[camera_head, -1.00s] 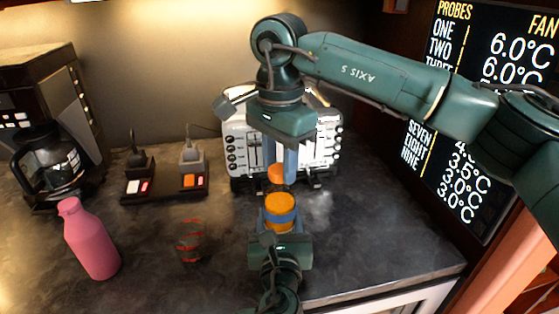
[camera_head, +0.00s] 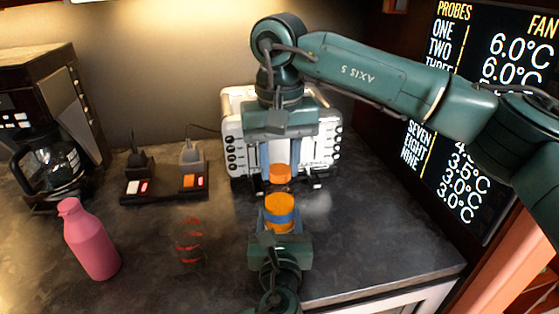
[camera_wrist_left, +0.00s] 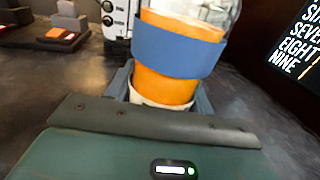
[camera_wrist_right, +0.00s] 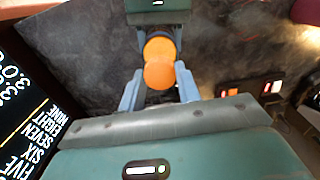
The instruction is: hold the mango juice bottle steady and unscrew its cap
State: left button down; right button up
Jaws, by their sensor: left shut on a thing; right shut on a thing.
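The mango juice bottle (camera_head: 280,216) stands upright at the counter's front, with orange contents and a blue band. My left gripper (camera_head: 280,228) comes from the front and is shut around the bottle's body. My right gripper (camera_head: 279,167) points down from above and is shut on the cap, one finger on each side. The right wrist view shows the cap (camera_wrist_right: 159,75) between its fingertips.
A white appliance with knobs (camera_head: 235,150) stands behind the bottle. To the left are a pink bottle (camera_head: 92,242), a clear glass with red stripes (camera_head: 190,243), a black tray with plug-like devices (camera_head: 165,184) and a coffee maker (camera_head: 62,90). Counter right of the bottle is free.

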aim_at(279, 169)
jog(key=shift+r, duration=0.15)
jog(key=shift+r, duration=0.95)
jog(key=shift+r, duration=0.1)
jog(key=shift+r, duration=1.9)
pick_arm(q)
jog(key=shift+c, duration=2.4)
grip_release()
jog(key=s+b, duration=0.1)
jog(key=s, duration=1.1)
pick_arm(e)
jog(key=shift+f, duration=0.5)
